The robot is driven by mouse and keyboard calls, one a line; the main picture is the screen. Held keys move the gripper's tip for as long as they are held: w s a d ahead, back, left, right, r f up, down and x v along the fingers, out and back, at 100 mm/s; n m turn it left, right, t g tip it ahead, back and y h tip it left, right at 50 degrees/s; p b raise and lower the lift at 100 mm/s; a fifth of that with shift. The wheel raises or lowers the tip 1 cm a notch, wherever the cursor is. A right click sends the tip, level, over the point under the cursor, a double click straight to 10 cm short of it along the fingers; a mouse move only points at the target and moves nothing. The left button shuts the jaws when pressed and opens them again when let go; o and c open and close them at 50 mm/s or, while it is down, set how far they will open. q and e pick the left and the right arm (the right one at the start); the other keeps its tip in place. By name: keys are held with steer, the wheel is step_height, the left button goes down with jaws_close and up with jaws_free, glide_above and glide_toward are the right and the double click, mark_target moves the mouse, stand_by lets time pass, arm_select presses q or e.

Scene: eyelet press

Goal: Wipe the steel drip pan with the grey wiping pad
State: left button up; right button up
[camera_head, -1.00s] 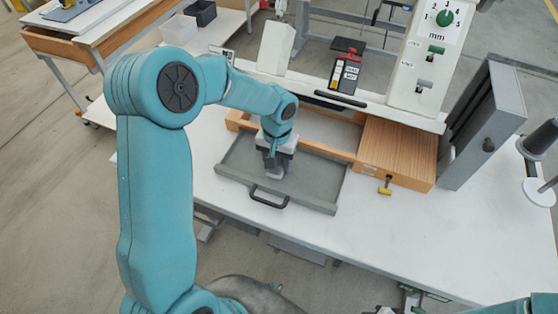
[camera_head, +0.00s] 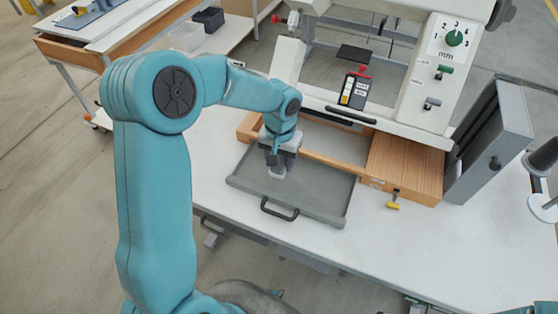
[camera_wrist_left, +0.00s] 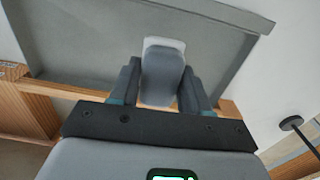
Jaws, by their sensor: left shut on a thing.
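The steel drip pan (camera_head: 315,191) is a shallow grey tray with a black handle, pulled out at the front of the wooden frame on the white table. It also shows in the left wrist view (camera_wrist_left: 75,45). My left gripper (camera_head: 279,163) is over the left back part of the pan. It is shut on the grey wiping pad (camera_wrist_left: 162,72), whose grey grip sits between the fingers. In the head view the pad (camera_head: 277,172) is partly hidden by the gripper; its lower end appears at the pan floor, though contact is hard to tell. My right gripper is not in view.
The white press (camera_head: 430,75) rises behind. A grey upright panel (camera_head: 492,140) stands at the right. The table front right is clear.

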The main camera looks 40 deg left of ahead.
arm_select(q)
step_height(320, 180, up, 2)
steer(key=shift+s+r+p, duration=0.1)
steer(key=shift+p, duration=0.4)
steer(key=shift+r+p, duration=0.4)
steer(key=shift+r, duration=0.2)
